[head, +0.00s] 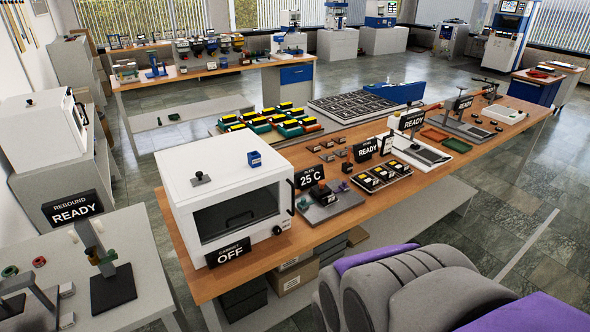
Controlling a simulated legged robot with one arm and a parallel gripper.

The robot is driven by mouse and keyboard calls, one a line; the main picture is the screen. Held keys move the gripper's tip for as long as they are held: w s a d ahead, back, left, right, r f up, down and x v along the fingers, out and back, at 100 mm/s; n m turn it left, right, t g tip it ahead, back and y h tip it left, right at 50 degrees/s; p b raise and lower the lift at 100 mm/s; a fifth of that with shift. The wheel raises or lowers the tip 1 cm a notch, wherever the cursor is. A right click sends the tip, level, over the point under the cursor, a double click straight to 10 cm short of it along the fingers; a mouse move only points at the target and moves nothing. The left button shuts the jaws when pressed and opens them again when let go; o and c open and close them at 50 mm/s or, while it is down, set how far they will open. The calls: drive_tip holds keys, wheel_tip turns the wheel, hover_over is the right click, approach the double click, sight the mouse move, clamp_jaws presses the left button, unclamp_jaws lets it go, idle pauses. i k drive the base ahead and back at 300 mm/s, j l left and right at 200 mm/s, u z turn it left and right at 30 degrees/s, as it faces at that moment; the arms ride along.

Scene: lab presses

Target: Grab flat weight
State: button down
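I cannot make out for sure which thing is the flat weight. On the long wooden bench (400,190), a grey plate device (343,208) with a dark block (320,192) on it stands by a "25 C" sign (310,177). Several small flat dark pieces (328,157) lie behind it, and a dark tray of small yellow and white items (385,173) lies to its right. Any of these is too small to name as the weight. My gripper is not in view; only grey and purple rounded parts, seemingly my own body, fill the lower right.
A white cabinet (215,170) marked "OFF" (230,252) fills the bench's near left end. A grey side table (150,255) with a black-based stand (112,285) is at lower left. Boxes (295,275) sit under the bench. Tiled floor (520,210) is open to the right.

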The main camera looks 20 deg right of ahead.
sight(321, 191)
drive_tip(key=i+l, duration=0.15)
drive_tip(key=i, duration=0.45)
drive_tip(key=i+l+z, duration=0.1)
drive_tip(key=i, duration=0.45)
